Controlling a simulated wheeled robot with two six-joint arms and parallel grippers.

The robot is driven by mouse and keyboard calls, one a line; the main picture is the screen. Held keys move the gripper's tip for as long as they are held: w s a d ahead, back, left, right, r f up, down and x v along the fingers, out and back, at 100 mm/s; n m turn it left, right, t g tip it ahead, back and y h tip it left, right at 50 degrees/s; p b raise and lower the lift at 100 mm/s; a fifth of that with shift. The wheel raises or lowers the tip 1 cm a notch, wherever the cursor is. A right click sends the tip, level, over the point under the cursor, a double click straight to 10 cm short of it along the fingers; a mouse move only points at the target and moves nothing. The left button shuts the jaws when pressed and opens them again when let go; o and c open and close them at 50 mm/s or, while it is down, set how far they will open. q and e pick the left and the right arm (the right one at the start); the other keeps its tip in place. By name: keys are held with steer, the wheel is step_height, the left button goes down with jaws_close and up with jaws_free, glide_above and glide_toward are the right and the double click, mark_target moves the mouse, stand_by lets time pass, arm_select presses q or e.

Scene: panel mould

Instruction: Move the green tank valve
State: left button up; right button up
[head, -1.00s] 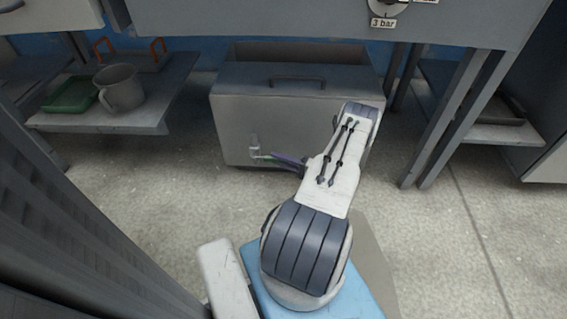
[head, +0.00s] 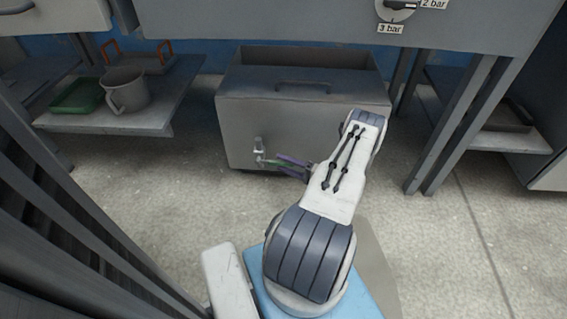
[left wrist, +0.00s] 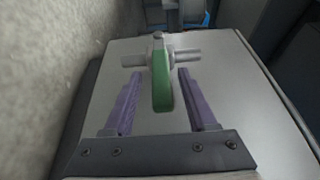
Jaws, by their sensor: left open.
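The green tank valve has a green lever (left wrist: 162,88) on a grey metal body (left wrist: 160,59), on the front of a grey tank (head: 240,115). In the head view the valve body (head: 259,146) shows low on the tank front, and the lever points right, partly hidden by the fingers. My left gripper (head: 281,160) is at the lever with its purple fingers apart. In the left wrist view the gripper (left wrist: 158,80) has one finger on each side of the lever, with a visible gap on both sides. My right gripper is not in view.
A low shelf (head: 150,122) at the left holds a grey mug (head: 125,90), a green tray (head: 76,97) and a tray with orange handles (head: 140,62). Grey table legs (head: 455,125) stand right of the tank. The floor in front is clear.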

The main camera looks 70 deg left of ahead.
arm_select(q)
steer(key=p+v, duration=0.2)
steer(key=v, duration=0.8)
steer(key=shift+p, duration=0.4)
